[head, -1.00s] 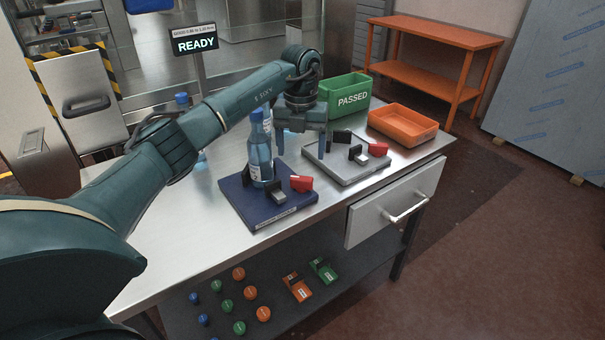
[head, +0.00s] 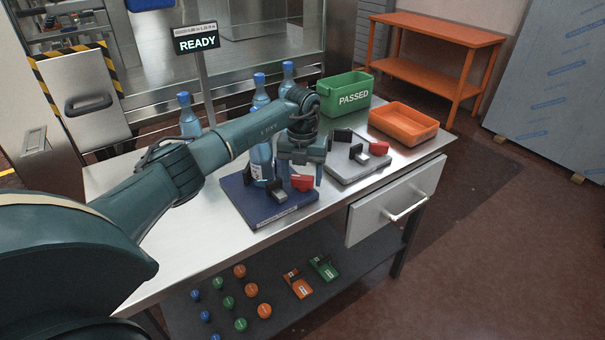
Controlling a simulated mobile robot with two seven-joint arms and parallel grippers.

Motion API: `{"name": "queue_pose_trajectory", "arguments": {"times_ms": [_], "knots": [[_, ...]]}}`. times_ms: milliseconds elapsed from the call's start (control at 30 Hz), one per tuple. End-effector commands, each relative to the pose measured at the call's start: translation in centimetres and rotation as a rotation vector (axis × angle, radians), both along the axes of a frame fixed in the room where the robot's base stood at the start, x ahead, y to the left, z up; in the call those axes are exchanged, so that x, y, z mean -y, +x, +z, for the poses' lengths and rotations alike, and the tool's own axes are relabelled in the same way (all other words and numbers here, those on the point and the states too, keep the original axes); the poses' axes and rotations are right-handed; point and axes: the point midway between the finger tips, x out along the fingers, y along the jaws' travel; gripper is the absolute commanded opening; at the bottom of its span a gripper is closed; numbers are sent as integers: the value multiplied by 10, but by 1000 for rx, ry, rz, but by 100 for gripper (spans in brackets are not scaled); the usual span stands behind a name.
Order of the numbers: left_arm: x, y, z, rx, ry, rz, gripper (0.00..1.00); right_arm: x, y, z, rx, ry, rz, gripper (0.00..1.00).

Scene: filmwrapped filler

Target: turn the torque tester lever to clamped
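A device with a dark blue base (head: 262,205) sits on the steel table. It has black and grey jaw blocks (head: 279,197) and a red lever (head: 302,182). A blue bottle (head: 262,165) stands upright on it, partly hidden by my arm. My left gripper (head: 302,178) points down, its two fingers apart, with the red lever showing between them in the picture. I cannot tell whether it touches the lever. A similar device with a grey base (head: 350,172) and its own red lever (head: 379,148) stands to the right. My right gripper is not in view.
Several blue bottles stand behind my arm, one (head: 188,115) at the left. A READY sign (head: 197,40) stands at the back. A green PASSED bin (head: 344,95) and an orange tray (head: 404,123) are at the table's far right. A drawer (head: 395,205) juts out in front.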

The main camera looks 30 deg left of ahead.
Motion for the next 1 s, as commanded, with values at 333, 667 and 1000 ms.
{"name": "queue_pose_trajectory", "arguments": {"times_ms": [333,667,1000], "knots": [[0,0,0,0,0,0,33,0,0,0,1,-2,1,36],[0,0,0,1,1,-33,29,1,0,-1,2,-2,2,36],[-1,0,0,1,2,-244,29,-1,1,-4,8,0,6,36]]}}
